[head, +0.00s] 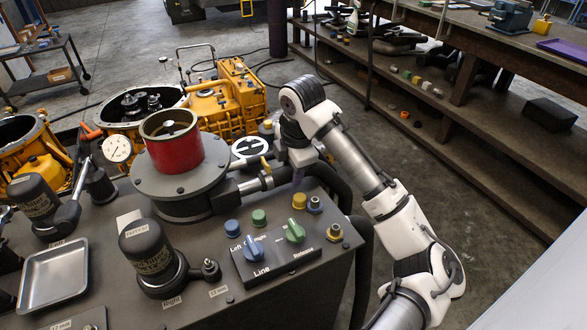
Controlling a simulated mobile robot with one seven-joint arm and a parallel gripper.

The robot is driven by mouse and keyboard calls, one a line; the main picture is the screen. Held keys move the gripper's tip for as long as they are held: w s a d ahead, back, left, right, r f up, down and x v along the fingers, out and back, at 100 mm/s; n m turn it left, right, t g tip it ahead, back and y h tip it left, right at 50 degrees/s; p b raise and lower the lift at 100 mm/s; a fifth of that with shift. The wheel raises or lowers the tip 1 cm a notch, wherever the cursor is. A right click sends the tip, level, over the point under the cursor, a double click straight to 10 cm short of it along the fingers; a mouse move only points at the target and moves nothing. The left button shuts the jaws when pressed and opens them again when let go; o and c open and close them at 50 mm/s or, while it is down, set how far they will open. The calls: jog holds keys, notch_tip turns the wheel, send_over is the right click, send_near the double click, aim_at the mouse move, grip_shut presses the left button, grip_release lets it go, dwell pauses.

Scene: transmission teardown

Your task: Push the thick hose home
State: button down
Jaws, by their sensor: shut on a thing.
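The thick black hose (333,184) runs from the right side of the grey bench unit, beside a metal pipe stub (258,184), and bends down past the unit's right edge. The fingers are small and dark here, and the hand hides part of the hose end. I cannot tell how far the hose sits on the stub.
A control box (275,258) with blue and green knobs lies in front of the hose. Several coloured caps stand near it. A black-capped part (148,250) and a metal tray (54,275) are to the left. Orange machinery (228,98) stands behind. Floor is open to the right.

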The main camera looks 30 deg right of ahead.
jog(key=shift+a, duration=0.25)
jog(key=c, duration=1.2)
grip_release()
jog(key=shift+a, duration=0.15)
jog(key=shift+o, duration=0.2)
jog(key=shift+r, duration=0.5)
notch_tip(320, 180, up, 13)
jog(key=s, duration=0.2)
jog(key=shift+s+f+b, duration=0.2)
jog(key=shift+s+b, duration=0.1)
jog(key=shift+f, duration=0.1)
